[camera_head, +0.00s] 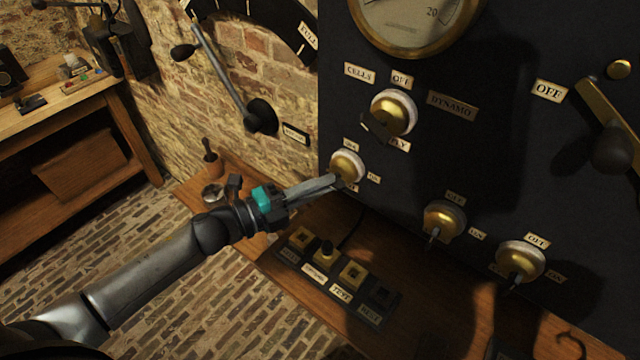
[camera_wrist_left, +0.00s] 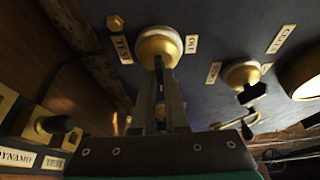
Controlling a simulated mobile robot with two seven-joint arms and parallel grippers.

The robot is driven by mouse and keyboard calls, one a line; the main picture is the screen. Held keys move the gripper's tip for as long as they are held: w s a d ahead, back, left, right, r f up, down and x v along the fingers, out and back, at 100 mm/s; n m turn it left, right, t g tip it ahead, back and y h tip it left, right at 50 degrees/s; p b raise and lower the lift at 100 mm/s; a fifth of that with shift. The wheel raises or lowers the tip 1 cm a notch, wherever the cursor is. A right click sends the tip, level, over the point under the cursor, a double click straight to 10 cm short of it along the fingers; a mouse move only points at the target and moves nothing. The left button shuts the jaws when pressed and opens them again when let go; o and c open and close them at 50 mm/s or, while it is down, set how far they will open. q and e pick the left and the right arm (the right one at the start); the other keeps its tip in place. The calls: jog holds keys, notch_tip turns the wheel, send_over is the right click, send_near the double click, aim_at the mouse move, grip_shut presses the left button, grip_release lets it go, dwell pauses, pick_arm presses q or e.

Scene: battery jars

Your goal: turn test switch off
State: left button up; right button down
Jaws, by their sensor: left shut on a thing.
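The test switch (camera_head: 347,164) is a round brass knob on a pale base, low on the left of the black panel. In the left wrist view the brass knob (camera_wrist_left: 158,44) shows between a TEST label (camera_wrist_left: 122,50) and an OFF label (camera_wrist_left: 191,44). My left gripper (camera_head: 334,182) reaches it from the lower left and is shut on its lever. In the left wrist view the fingers (camera_wrist_left: 159,82) meet just below the knob. They mostly hide the lever, so I cannot tell its exact position. My right gripper is not in view.
A cells/dynamo switch (camera_head: 393,113) sits above right, and two brass switches (camera_head: 444,219) (camera_head: 521,260) lie to the lower right. A block with brass terminals (camera_head: 338,272) lies on the wooden bench below my left gripper. A large lever (camera_head: 607,125) is at far right.

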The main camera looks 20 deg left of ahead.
pick_arm(q)
jog(key=shift+n, duration=0.3)
grip_shut()
jog(key=shift+s+d+f+n+t+y+b, duration=0.15)
jog(key=shift+n+t+y, duration=0.85)
jog(key=shift+n, duration=2.6)
jog(key=shift+w+d+f+n+t+y+b, duration=0.1)
jog(key=shift+d+f+n+t+y+b, duration=0.25)
jog(key=shift+n+t, duration=2.25)
jog(key=shift+s+a+n+t+y+b, duration=0.15)
jog(key=shift+n+y, duration=0.7)
jog(key=shift+n, duration=3.75)
jog(key=shift+d+n, duration=0.1)
jog(key=shift+n, duration=0.2)
jog(key=o, duration=0.6)
grip_release()
jog(key=shift+o, duration=0.2)
jog(key=b+v, duration=0.2)
jog(key=v, duration=1.3)
jog(key=shift+f, duration=0.2)
